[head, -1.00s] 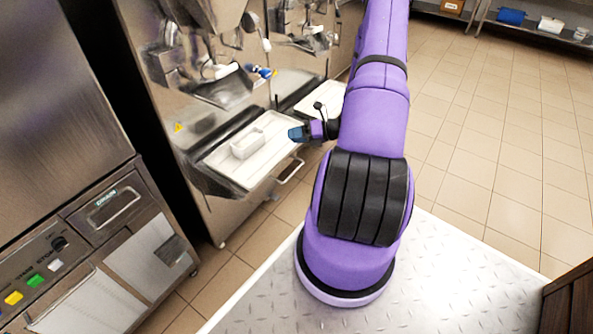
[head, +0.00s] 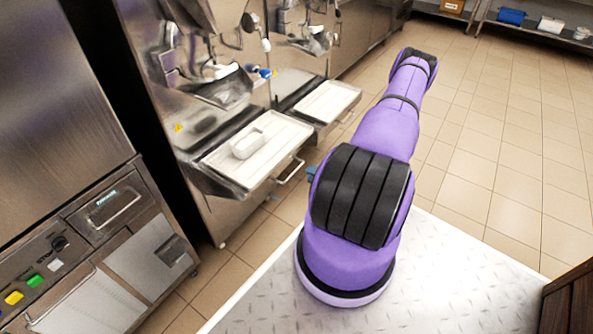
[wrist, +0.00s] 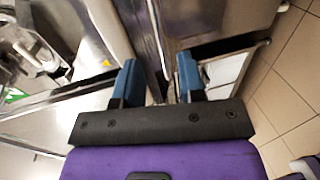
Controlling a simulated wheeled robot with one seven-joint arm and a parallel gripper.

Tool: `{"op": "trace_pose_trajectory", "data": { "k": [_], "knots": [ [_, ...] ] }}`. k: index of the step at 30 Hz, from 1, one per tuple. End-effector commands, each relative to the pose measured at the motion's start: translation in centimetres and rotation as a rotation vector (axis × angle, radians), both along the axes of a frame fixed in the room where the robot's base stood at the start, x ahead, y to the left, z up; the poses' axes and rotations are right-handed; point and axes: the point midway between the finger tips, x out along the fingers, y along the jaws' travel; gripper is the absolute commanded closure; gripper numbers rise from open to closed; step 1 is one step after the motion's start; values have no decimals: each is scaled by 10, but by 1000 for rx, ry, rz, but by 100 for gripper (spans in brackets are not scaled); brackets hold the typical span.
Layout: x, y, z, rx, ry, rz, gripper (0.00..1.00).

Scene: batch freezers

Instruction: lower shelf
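The near batch freezer (head: 235,75) has a front shelf with a white tray (head: 285,135) on it. A small white container (head: 247,143) stands on the tray. A metal handle bar (head: 290,172) sticks out below the shelf front. A second freezer behind it has its own shelf with a white tray (head: 328,101). My gripper is mostly hidden behind my arm in the head view; only a bit of blue (head: 311,172) shows beside the handle. In the wrist view my gripper (wrist: 158,82) has its two blue fingers apart, with nothing held between them.
A steel cabinet with coloured buttons (head: 35,281) stands at the left. Tiled floor (head: 490,120) is open on the right. A shelf rack with a blue bin (head: 511,16) stands at the far back. A dark wooden edge (head: 570,300) is at the lower right.

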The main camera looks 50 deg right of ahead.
Motion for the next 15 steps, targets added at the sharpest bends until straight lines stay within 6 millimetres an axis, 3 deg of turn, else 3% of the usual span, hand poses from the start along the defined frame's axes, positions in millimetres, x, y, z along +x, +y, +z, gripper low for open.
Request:
{"op": "trace_pose_trajectory", "data": {
  "k": [6, 15],
  "knots": [
    [39, 4, -8, 1, -2, 3, 64],
    [71, 6, -14, -1, -1, 2, 64]
  ]
}}
